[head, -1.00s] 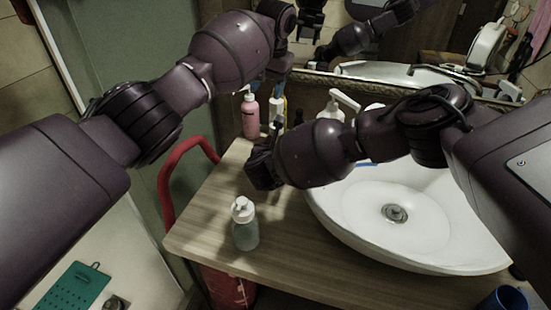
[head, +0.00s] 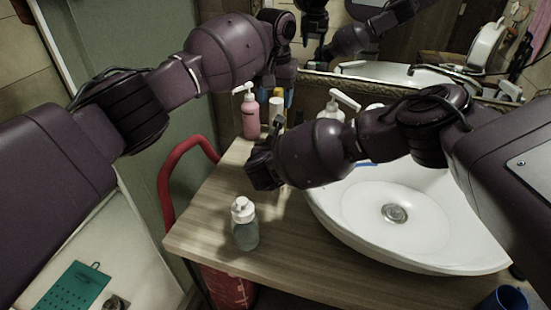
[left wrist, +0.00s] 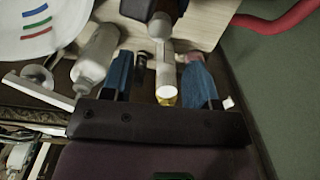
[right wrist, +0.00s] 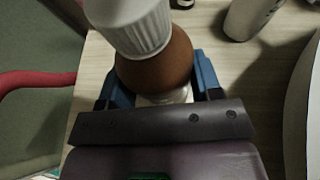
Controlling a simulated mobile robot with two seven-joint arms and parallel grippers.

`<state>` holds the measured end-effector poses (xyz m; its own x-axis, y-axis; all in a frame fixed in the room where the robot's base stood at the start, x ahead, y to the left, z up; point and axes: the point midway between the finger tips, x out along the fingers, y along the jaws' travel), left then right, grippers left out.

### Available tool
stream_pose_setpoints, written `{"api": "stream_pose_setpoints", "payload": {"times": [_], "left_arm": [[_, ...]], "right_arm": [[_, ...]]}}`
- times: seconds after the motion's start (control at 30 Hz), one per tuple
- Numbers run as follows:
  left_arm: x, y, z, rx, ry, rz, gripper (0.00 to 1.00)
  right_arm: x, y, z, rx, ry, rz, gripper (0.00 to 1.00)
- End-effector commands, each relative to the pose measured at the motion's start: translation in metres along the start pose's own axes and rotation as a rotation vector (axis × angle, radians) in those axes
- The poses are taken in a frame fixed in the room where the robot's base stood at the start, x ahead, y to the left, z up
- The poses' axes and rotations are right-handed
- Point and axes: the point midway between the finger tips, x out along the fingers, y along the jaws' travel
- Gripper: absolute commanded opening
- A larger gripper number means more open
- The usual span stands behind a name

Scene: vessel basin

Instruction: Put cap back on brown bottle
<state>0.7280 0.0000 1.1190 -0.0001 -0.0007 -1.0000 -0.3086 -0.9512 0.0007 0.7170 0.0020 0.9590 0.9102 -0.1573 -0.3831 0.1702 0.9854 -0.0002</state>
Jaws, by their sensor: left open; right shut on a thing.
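The brown bottle (right wrist: 160,66) shows in the right wrist view between the blue fingers of my right gripper (right wrist: 155,78), which is shut on it. A white ribbed cap (right wrist: 140,28) sits at the bottle's top; I cannot tell how tightly it is seated. In the head view my right gripper (head: 262,168) is over the counter left of the basin, and its own arm hides the bottle. My left gripper (head: 282,78) is above the back of the counter. In the left wrist view the left gripper (left wrist: 160,72) is open, with nothing visibly held.
A white tube with a yellow end (left wrist: 166,80) shows between the open left fingers. A pink pump bottle (head: 250,118) stands at the counter's back left. A clear pump bottle (head: 245,232) stands at the front. The white basin (head: 400,245) fills the right. The mirror is behind.

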Motion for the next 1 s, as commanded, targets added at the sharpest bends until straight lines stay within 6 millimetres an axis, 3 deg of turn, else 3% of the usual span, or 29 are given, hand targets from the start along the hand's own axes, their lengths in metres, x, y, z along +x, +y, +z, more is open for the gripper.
{"api": "stream_pose_setpoints", "payload": {"times": [0.6,1.0], "left_arm": [[0.071,-0.001,0.0,-0.001,-0.002,0.0,0.54],[0.079,0.0,0.0,-0.001,-0.001,0.0,0.54]], "right_arm": [[0.0,0.0,0.0,0.0,-0.001,0.0,0.0],[0.0,0.0,0.0,0.0,-0.001,0.0,0.0]]}}
